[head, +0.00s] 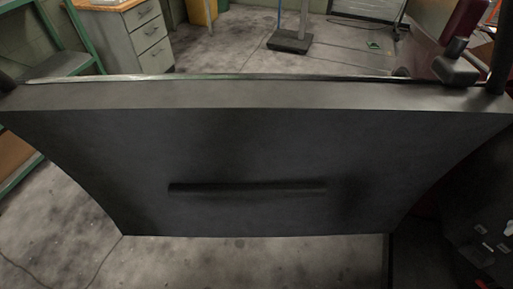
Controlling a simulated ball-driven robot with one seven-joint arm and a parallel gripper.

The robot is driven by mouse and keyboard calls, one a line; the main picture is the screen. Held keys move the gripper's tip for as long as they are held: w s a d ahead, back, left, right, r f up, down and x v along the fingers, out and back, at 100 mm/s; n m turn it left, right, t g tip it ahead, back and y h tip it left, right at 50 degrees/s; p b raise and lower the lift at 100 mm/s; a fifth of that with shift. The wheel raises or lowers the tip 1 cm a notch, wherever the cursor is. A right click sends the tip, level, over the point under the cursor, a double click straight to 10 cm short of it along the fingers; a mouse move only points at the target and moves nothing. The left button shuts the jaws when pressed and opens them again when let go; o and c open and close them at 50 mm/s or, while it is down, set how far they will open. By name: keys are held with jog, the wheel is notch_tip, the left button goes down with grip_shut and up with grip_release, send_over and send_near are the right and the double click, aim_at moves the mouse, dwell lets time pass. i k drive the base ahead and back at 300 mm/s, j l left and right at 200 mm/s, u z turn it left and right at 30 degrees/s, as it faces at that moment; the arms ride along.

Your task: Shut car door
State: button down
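The car door (250,140) fills the middle of the head view, its dark inner panel facing me. It stands open, with bare floor showing beyond its upper edge and below its lower edge. A long dark bar (247,188), like an armrest or pull handle, runs across the panel. A dark side mirror (455,68) shows at the door's upper right corner. Part of the car's dark interior (480,215) shows at the lower right, by the door's right edge. My gripper is not in view.
A grey drawer cabinet (135,38) stands beyond the door at the upper left. A green shelf frame (80,35) is at the left. A post on a dark base (290,42) stands on the floor behind. Stained concrete floor (60,225) is clear at the lower left.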

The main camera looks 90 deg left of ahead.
aim_at(184, 155)
jog(key=u, duration=0.45)
jog(key=k+u, duration=0.15)
jog(key=u, duration=0.75)
jog(key=k+u, duration=0.1)
jog(key=u, duration=0.35)
jog(key=k+j, duration=0.2)
jog(key=k+j+u, duration=0.3)
jog(key=i+u, duration=0.15)
jog(key=u, duration=0.2)
jog(key=i+u, duration=0.2)
jog(key=u, duration=0.2)
